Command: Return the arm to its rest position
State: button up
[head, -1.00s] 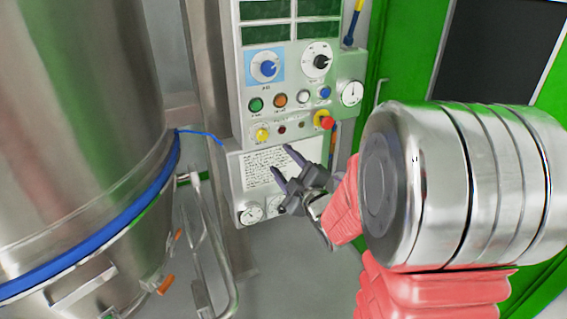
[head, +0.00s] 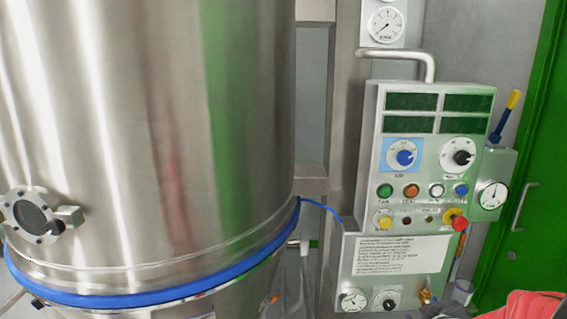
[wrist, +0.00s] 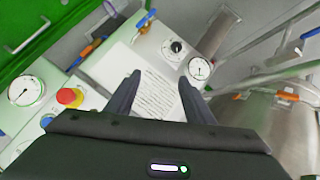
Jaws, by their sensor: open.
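My gripper (wrist: 160,82) is open in the wrist view, its two dark fingers apart with nothing between them. The fingers point toward the control panel's white printed placard (wrist: 150,85), and I cannot tell the exact gap to it.
A large steel vessel (head: 150,130) with a blue band (head: 150,297) fills the left. The panel carries a red stop button (head: 459,223), a gauge (head: 492,195) and a blue-yellow lever (head: 506,115). A green door (head: 525,200) is at the right.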

jog(key=s+a+r+m+g+y, duration=0.1)
jog(key=s+a+r+m+g, duration=0.15)
jog(key=s+a, duration=0.4)
jog(key=s+a+r+m+g, duration=0.1)
jog(key=s+a+m+g, duration=0.25)
jog(key=s, duration=0.55)
jog(key=s+a+r+n+t+y, duration=0.1)
jog(key=s+a+r+y, duration=0.1)
jog(key=s+a+r, duration=0.3)
jog(key=shift+s+a+r+n, duration=0.2)
jog(key=shift+a+r+n, duration=0.2)
jog(key=shift+a+r, duration=1.45)
jog(key=shift+a+f, duration=0.2)
